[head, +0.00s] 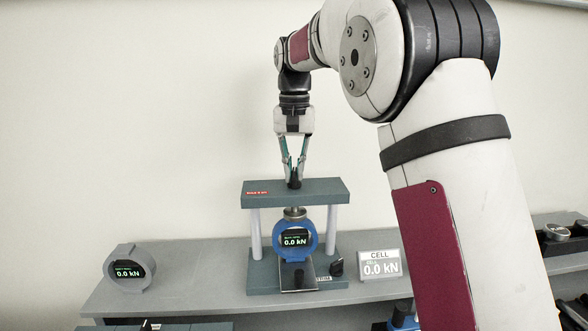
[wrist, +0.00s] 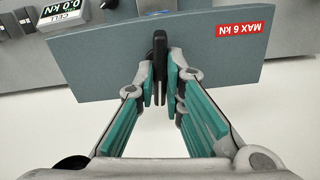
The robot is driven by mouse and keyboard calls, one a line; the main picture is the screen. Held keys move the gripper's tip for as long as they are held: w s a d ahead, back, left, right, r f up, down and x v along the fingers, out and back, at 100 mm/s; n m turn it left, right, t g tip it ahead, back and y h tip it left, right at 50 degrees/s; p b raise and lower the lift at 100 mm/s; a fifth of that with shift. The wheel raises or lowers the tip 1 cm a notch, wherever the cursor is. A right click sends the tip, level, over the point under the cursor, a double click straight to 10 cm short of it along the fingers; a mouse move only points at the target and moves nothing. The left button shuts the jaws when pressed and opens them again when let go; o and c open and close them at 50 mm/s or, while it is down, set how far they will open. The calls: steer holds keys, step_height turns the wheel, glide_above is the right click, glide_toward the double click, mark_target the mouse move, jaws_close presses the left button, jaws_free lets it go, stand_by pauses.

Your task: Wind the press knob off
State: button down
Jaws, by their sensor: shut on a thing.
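The press (head: 262,198) stands on the grey bench, with a grey top plate on two pale columns. A blue ring load cell (head: 296,254) sits under the plate and reads 0.0 kN.
A grey ring cell (head: 147,268) stands on the bench (head: 205,290) at left, reading 0.0 kN. A CELL display (head: 380,265) at right of the press also reads 0.0 kN. A red MAX 6 kN label (wrist: 253,28) is on the plate. Bench room is free left of the press.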

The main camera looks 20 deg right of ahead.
mark_target(294, 172)
steer(key=shift+n, duration=0.6)
steer(key=c, duration=1.7)
jaws_free()
steer(key=shift+r, duration=6.05)
steer(key=shift+s, duration=0.1)
